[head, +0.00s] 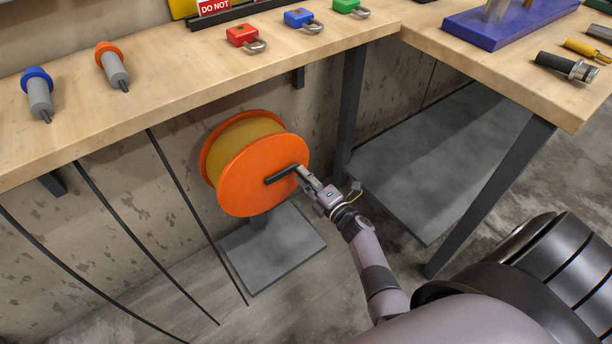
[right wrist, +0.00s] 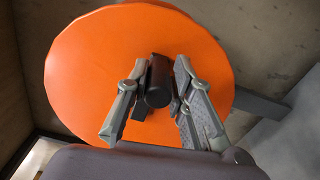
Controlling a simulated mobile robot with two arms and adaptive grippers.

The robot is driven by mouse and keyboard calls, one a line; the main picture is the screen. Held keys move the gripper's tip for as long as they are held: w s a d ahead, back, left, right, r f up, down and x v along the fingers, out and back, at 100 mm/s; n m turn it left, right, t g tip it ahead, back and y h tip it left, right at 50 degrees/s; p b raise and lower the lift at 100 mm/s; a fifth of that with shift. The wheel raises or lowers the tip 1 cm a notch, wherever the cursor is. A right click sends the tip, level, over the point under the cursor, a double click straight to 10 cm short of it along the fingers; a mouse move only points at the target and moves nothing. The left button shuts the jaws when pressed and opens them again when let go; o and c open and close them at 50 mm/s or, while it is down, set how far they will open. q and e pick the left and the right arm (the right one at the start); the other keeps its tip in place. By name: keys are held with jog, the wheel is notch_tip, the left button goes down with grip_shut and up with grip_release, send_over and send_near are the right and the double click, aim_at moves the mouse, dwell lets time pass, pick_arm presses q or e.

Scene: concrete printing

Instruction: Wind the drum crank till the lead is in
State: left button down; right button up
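The drum (head: 240,190) stands under the bench with orange side discs and yellow winding between them. Its orange face fills much of the right wrist view (right wrist: 90,70). A black crank arm (head: 278,176) lies across the face, from near the middle toward the right. My right gripper (head: 303,174) is at the crank's right end. In the right wrist view, the two fingers (right wrist: 158,85) stand on both sides of the black crank handle (right wrist: 158,78) and look closed on it. No loose end of the yellow lead can be made out. My left gripper is out of view.
The drum stands on a grey base plate (head: 275,250). Dark cables (head: 115,215) hang at the left. The bench (head: 160,90) above carries plugs and padlocks. A bench leg (head: 350,105) stands to the right of the drum, and another (head: 490,190) farther right.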

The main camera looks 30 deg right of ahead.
jog(key=o, duration=0.4)
jog(key=shift+f, duration=0.1)
jog(key=shift+s, duration=0.1)
jog(key=s, duration=0.8)
jog(key=s+d, duration=0.1)
jog(key=s, duration=0.2)
jog(key=shift+s, duration=0.4)
